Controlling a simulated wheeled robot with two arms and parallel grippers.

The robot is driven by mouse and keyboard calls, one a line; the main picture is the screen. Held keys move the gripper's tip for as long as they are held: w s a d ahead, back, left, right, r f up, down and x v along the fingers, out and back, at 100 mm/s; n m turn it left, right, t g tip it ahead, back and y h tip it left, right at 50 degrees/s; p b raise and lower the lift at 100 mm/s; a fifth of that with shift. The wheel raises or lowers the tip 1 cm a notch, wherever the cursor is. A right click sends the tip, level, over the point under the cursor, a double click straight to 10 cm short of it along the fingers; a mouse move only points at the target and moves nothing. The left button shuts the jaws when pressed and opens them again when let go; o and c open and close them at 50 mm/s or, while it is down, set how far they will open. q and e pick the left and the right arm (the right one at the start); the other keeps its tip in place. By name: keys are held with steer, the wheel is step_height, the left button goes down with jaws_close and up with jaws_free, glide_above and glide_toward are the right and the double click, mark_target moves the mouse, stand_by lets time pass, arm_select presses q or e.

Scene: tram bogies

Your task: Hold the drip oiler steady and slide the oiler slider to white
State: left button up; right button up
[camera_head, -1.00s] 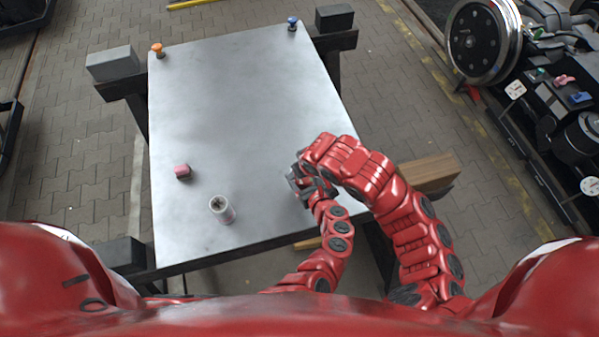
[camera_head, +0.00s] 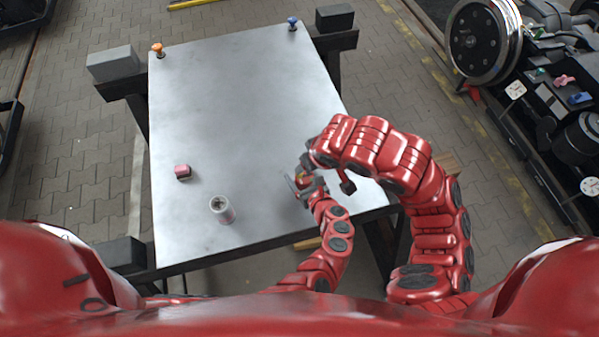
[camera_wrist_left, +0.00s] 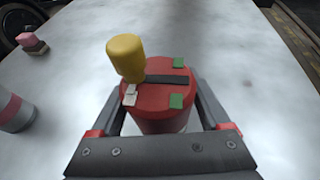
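The drip oiler (camera_wrist_left: 160,108) is a red-topped cylinder, seen upright in the left wrist view. Its yellow slider knob (camera_wrist_left: 127,58) stands at the left end of a black slot, beside small white marks (camera_wrist_left: 129,94). Green marks (camera_wrist_left: 177,101) lie toward the slot's other end. My left gripper (camera_wrist_left: 157,118) has a finger on each side of the oiler and appears shut on it. In the head view my left gripper (camera_head: 308,188) is at the table's right side, with the oiler mostly hidden. My right gripper (camera_head: 309,160) is just above and behind it, its fingers unclear; the left wrist view does not show it.
The grey table (camera_head: 235,110) is mostly clear. A pink-and-dark block (camera_head: 182,172) and a pale cylinder (camera_head: 222,210) stand at its left front. An orange knob (camera_head: 157,49) and a blue knob (camera_head: 292,22) sit at the far corners. Bogie machinery (camera_head: 560,100) stands to the right.

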arm_select(q)
steer(key=shift+o, duration=1.2)
steer(key=v, duration=1.2)
